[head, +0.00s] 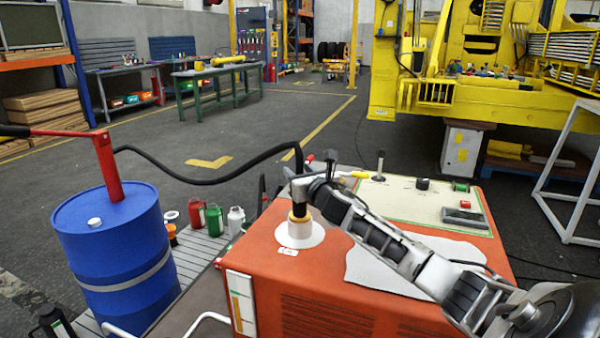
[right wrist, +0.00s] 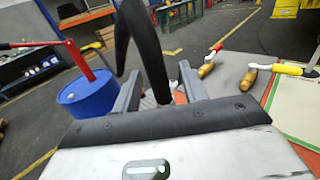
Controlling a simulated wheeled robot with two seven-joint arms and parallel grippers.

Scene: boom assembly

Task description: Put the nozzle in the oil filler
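The oil filler (head: 299,230) is a pale upright neck with a yellow ring, on a round white plate on top of an orange machine. The dark nozzle (head: 299,209) points down at its mouth, within or just over the yellow ring; I cannot tell how deep. My right gripper (head: 301,188) is directly above the filler, shut on the nozzle. A black hose (head: 215,181) runs from the gripper toward the blue drum. In the right wrist view the hose (right wrist: 145,50) rises past the fingers; the nozzle tip and filler are hidden there. My left gripper is not in view.
The blue drum (head: 112,250) with a red pump handle (head: 108,165) stands at left. Several bottles (head: 214,220) stand between drum and orange machine (head: 315,300). A control panel (head: 425,200) and yellow-handled levers (head: 352,174) lie right of and behind the filler.

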